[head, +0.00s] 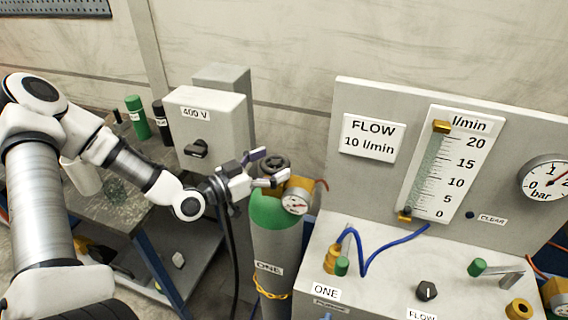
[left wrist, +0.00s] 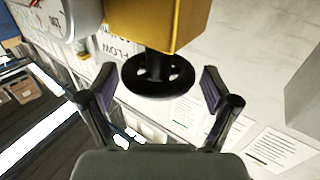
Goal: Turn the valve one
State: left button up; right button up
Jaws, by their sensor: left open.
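The cylinder marked ONE (head: 274,245) stands upright, with a green shoulder and grey body. On its top is a dark round valve handwheel (head: 274,162), beside a brass regulator with a round gauge (head: 295,201). My left gripper (head: 268,168) is at the handwheel in the head view. In the left wrist view the black handwheel (left wrist: 158,76) sits below a brass block (left wrist: 160,22), between and just beyond the open fingertips of my left gripper (left wrist: 212,88). I cannot tell whether either finger touches it. My right gripper does not show.
A grey box marked 400 V (head: 208,122) stands close behind my left arm. A panel with a flow scale (head: 440,165) and a bench with a FLOW knob (head: 426,290) are to the right. A blue hose (head: 385,240) loops over the bench. A workbench (head: 125,205) is at left.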

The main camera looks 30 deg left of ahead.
aim_at(284, 157)
pick_arm(q)
jog(key=shift+w+d+f, duration=0.15)
jog(key=shift+w, duration=0.35)
jog(key=shift+r+x, duration=0.2)
jog(key=shift+x, duration=0.75)
jog(key=shift+w+d, duration=0.3)
jog(key=shift+d, duration=0.1)
jog(key=shift+a, duration=0.2)
